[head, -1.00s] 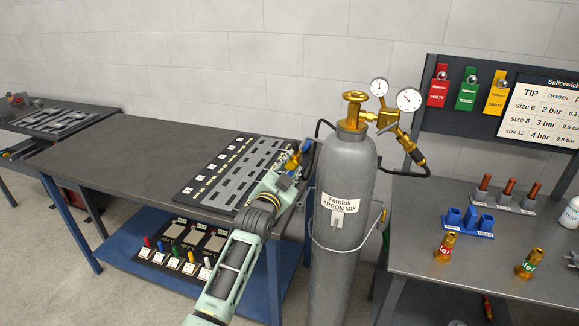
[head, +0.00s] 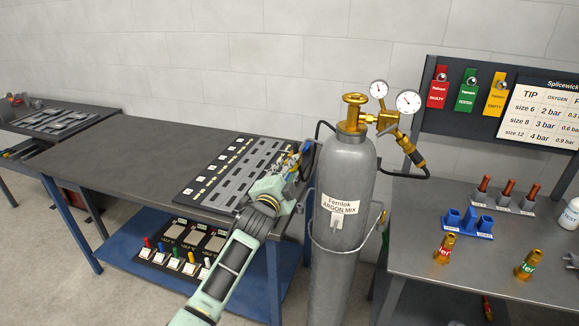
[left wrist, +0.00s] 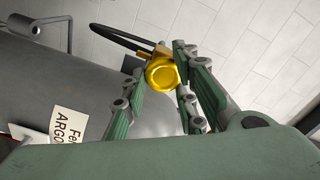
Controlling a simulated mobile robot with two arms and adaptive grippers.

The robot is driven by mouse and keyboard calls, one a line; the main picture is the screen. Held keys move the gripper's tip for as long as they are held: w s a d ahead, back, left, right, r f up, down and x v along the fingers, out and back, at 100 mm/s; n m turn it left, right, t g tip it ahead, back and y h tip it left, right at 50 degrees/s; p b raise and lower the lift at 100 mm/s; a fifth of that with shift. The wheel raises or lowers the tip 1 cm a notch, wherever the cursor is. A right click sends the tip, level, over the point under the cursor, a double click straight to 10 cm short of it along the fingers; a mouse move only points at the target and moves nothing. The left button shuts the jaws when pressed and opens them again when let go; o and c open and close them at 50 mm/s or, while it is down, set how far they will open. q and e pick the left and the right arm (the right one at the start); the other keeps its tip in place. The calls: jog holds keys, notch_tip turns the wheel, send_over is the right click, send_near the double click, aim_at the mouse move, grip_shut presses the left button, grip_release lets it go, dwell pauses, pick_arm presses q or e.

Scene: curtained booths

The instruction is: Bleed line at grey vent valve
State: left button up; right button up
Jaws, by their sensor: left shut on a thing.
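A grey cylinder (head: 345,180) labelled "Fernlok ARGON MIX" stands upright between two benches. My left gripper (head: 302,158) is at its left side, near the upper body. In the left wrist view its fingers are closed around a round gold-yellow knob (left wrist: 163,74) on a small brass-coloured fitting. A black hose (left wrist: 118,38) runs to that fitting. The knob looks yellow, not grey; no valve with a grey handle can be made out. A brass regulator (head: 377,120) with two gauges and a gold handwheel (head: 355,99) sit on the cylinder top. My right gripper is out of view.
A dark bench (head: 110,160) with a slotted panel (head: 235,172) stands left, with a blue lower shelf. The right bench (head: 420,268) holds brass fittings (head: 446,248), a blue holder (head: 470,222) and a bottle. Red, green and yellow tags hang behind. A hoop rings the cylinder.

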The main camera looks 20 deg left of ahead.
pick_arm(q)
jog(key=m, duration=0.1)
jog(key=r+m, duration=0.1)
jog(key=m, duration=0.1)
jog(key=shift+w+a+m, duration=0.1)
jog(key=shift+m, duration=0.2)
jog(key=shift+r, duration=0.1)
jog(key=m, duration=0.3)
jog(key=shift+p, duration=0.35)
jog(key=o, duration=0.7)
jog(key=shift+m, duration=0.5)
jog(key=shift+c, duration=0.2)
jog(key=o, duration=0.5)
jog(key=shift+f, duration=0.3)
jog(key=shift+s+f, duration=0.1)
jog(key=shift+s, duration=0.1)
